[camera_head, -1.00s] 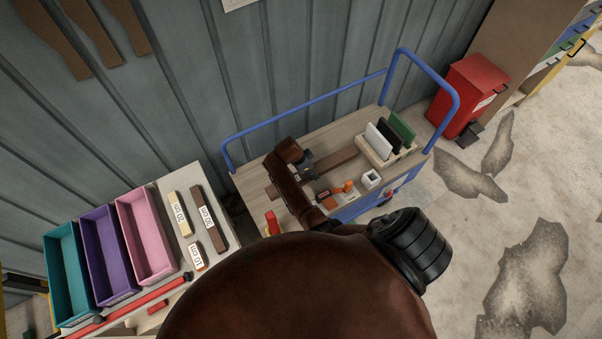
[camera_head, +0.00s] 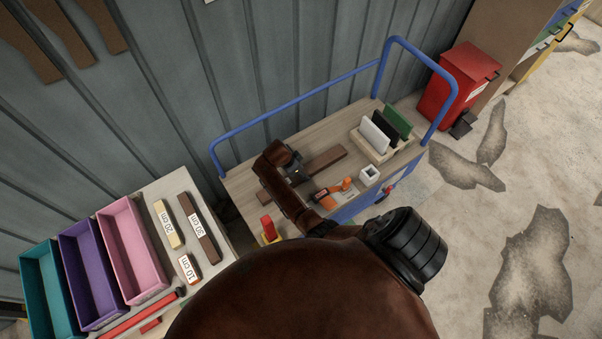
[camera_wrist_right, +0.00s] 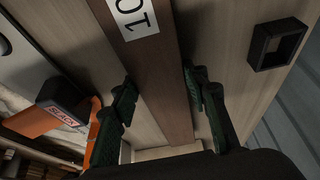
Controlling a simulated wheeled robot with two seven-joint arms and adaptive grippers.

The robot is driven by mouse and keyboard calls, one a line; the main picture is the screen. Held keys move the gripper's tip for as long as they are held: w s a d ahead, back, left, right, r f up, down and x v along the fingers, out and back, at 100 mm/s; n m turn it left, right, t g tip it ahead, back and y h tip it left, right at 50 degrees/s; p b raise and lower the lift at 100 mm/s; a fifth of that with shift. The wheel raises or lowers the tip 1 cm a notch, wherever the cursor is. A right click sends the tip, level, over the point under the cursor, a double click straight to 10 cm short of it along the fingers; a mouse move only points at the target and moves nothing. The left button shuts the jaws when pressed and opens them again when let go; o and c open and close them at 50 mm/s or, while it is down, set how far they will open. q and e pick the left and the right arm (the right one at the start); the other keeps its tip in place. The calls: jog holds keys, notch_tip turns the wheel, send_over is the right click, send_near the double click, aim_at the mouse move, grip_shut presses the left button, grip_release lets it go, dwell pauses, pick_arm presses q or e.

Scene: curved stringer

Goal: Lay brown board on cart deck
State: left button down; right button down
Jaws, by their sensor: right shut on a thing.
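The brown board (camera_head: 327,159) lies lengthwise along the wooden cart deck (camera_head: 342,120), with my right gripper (camera_head: 297,176) across its middle. In the right wrist view the board (camera_wrist_right: 160,65) runs between the two dark green fingers of the gripper (camera_wrist_right: 160,85), which is shut on it. A white label with the digits 10 shows on the board. The board is at or very near the deck surface; I cannot tell if it touches. My arm hides part of the deck's front. My left gripper is not in view.
A holder with white, black and green plates (camera_head: 380,131) stands on the deck's right. A small white square block (camera_head: 369,173) and an orange tool (camera_head: 343,186) sit near the front edge. A blue rail (camera_head: 300,104) borders the back. Bins (camera_head: 130,245) and labelled boards (camera_head: 198,228) are at left.

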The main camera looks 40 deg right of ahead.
jog(key=shift+d+f, duration=0.1)
jog(key=c, duration=1.1)
grip_release()
jog(key=shift+c, duration=0.2)
jog(key=p+v, duration=0.1)
jog(key=v, duration=1.1)
jog(key=shift+p, duration=0.4)
jog(key=shift+s, duration=0.1)
